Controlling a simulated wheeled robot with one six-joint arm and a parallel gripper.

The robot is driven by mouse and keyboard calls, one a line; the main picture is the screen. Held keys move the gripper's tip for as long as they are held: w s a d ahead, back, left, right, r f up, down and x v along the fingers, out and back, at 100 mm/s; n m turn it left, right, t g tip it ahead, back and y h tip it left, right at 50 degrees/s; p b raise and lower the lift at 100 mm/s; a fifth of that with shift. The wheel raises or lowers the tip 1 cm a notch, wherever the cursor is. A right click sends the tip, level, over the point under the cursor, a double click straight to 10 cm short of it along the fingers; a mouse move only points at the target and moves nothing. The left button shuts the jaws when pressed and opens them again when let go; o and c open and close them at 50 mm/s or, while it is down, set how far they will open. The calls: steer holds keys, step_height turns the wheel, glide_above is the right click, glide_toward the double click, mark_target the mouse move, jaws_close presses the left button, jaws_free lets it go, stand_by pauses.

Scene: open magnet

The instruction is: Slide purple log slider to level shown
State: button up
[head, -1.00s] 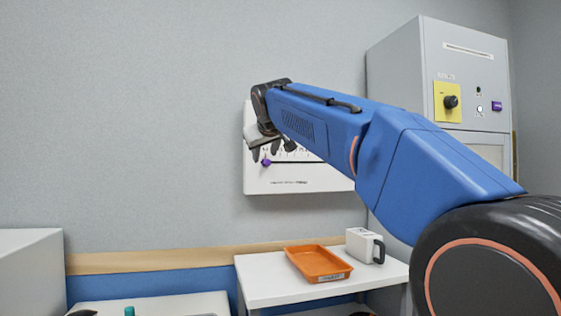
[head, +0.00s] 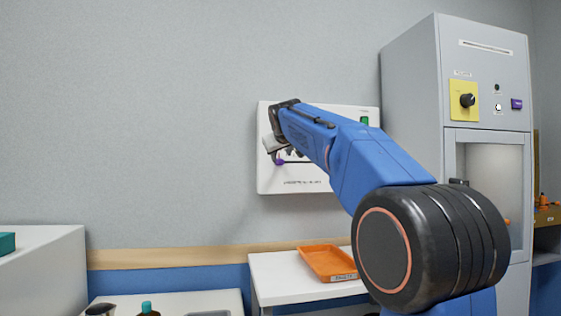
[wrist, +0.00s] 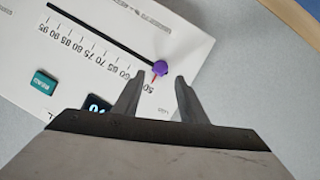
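The purple slider knob (wrist: 160,68) sits at the 50 end of a black slot on a white wall panel (wrist: 185,25). The printed scale runs from 50 to 95, and a small red pointer is beside the knob near 50. My gripper (wrist: 160,76) is open, its two dark fingertips on either side of the knob in the picture; I see no contact. In the head view the knob (head: 279,161) shows at the panel's left, just below my gripper (head: 272,150). My arm hides much of the panel (head: 285,187). The display (wrist: 97,103) is partly hidden by a finger.
A teal READ button (wrist: 44,85) is on the panel. A grey cabinet (head: 412,85) with a yellow dial plate (head: 456,94) stands to the right. An orange tray (head: 318,263) lies on a white table (head: 278,288) below. The wall left of the panel is clear.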

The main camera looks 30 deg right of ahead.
mark_target(280, 162)
steer(key=shift+x, duration=3)
